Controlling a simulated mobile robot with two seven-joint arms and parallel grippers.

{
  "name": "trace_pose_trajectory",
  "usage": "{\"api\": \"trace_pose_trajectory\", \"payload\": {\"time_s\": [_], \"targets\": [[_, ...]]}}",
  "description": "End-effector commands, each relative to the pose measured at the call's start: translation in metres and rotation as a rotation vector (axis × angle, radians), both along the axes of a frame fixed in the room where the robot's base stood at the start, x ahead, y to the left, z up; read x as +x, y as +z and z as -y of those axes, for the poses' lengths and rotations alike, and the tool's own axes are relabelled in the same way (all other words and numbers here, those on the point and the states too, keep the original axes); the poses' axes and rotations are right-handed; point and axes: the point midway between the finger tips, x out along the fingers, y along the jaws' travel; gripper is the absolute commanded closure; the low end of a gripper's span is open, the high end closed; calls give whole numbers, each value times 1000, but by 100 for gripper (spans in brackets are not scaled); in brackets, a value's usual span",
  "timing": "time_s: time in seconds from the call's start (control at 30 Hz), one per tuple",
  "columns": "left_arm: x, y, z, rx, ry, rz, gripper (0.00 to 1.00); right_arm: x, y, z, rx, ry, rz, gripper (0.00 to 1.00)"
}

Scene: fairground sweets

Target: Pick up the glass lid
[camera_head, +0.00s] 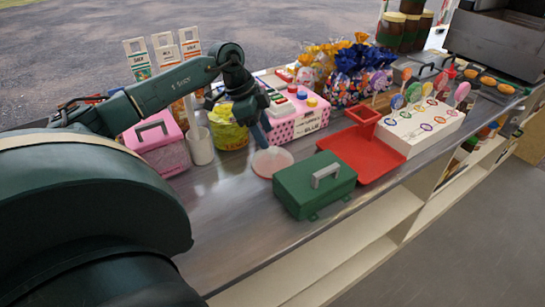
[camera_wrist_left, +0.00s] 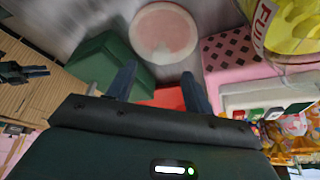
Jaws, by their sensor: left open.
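A round, pinkish translucent disc with a pale rim, which looks like the glass lid (camera_head: 272,162), lies flat on the grey counter, left of the green box. It also shows in the left wrist view (camera_wrist_left: 164,32), beyond my fingertips. My left gripper (camera_head: 262,137) points down just above the disc's far edge. In the left wrist view its two fingers (camera_wrist_left: 158,80) are apart with nothing between them. A dark shape at the left edge of the left wrist view looks like my right gripper (camera_wrist_left: 24,72); its fingers are too small to judge.
A green box with a grey handle (camera_head: 313,185) stands close to the disc's right. A red tray (camera_head: 365,150) is beyond it. The counter in front is clear.

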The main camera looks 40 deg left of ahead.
Motion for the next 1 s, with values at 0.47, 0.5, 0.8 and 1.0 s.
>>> {"api": "trace_pose_trajectory", "payload": {"time_s": [0.47, 0.5, 0.8, 1.0], "targets": [[8, -45, 11, 0, 0, 0, 48, 0, 2, 1, -8, 1, -1, 64], [8, -45, 11, 0, 0, 0, 48, 0, 2, 1, -8, 1, -1, 64], [8, -44, 11, 0, 0, 0, 69, 0, 2, 0, -8, 1, 0, 64], [8, -44, 11, 0, 0, 0, 86, 0, 2, 0, -8, 2, -1, 64]]}}
